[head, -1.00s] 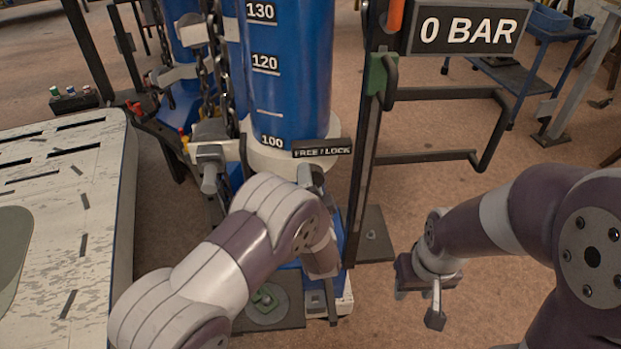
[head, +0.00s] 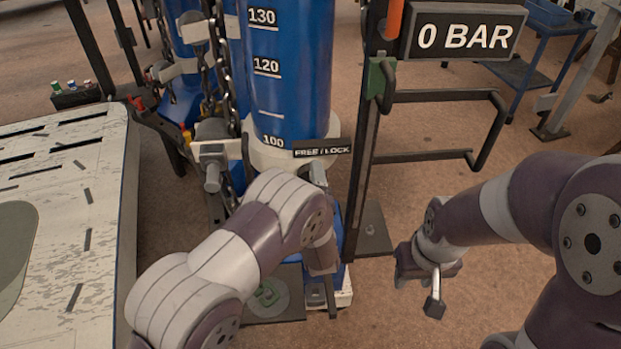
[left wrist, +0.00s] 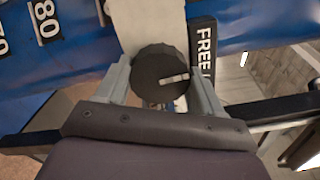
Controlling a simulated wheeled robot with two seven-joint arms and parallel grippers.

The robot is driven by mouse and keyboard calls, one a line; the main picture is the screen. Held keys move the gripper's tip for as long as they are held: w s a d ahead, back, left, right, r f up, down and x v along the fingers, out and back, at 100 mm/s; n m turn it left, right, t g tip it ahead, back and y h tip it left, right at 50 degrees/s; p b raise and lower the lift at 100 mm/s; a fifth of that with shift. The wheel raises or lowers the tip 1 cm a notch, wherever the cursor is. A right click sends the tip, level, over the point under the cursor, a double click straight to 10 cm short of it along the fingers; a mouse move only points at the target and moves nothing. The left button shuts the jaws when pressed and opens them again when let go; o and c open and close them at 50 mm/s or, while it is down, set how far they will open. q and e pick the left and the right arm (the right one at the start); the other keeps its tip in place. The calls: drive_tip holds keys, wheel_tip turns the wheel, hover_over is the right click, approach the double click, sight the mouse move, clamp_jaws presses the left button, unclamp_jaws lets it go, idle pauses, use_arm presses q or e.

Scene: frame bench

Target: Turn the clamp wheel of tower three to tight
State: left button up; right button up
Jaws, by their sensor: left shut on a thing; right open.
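A blue tower (head: 292,75) with a white scale from 100 to 130 stands at the centre of the head view. A FREE / LOCK plate (head: 322,148) sits at its lower collar. In the left wrist view a dark round clamp wheel (left wrist: 158,66) with a pale pointer mark sits beside that plate (left wrist: 203,50). The pointer slants toward the plate. My left gripper (left wrist: 161,84) is shut on the wheel, a finger on each side. In the head view my left arm hides the wheel. My right gripper (head: 417,288) is open and empty, right of the tower. No tower number is readable.
A 0 BAR display (head: 465,33) hangs at upper right by a dark post with a green bracket (head: 378,82). Black rails (head: 440,155) extend right from the post. A worn pale table (head: 65,190) stands at left. Chains (head: 220,65) hang beside the tower.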

use_arm(q)
drive_tip(key=shift+f+m, duration=0.1)
drive_tip(key=shift+m, duration=0.3)
drive_tip(key=o, duration=1)
drive_tip(key=shift+o, duration=0.2)
drive_tip(key=shift+s, duration=0.1)
drive_tip(key=s+d+b, duration=0.1)
drive_tip(key=s+b, duration=0.1)
drive_tip(key=s, duration=1)
drive_tip(key=shift+s+d, duration=0.2)
drive_tip(key=shift+s, duration=0.05)
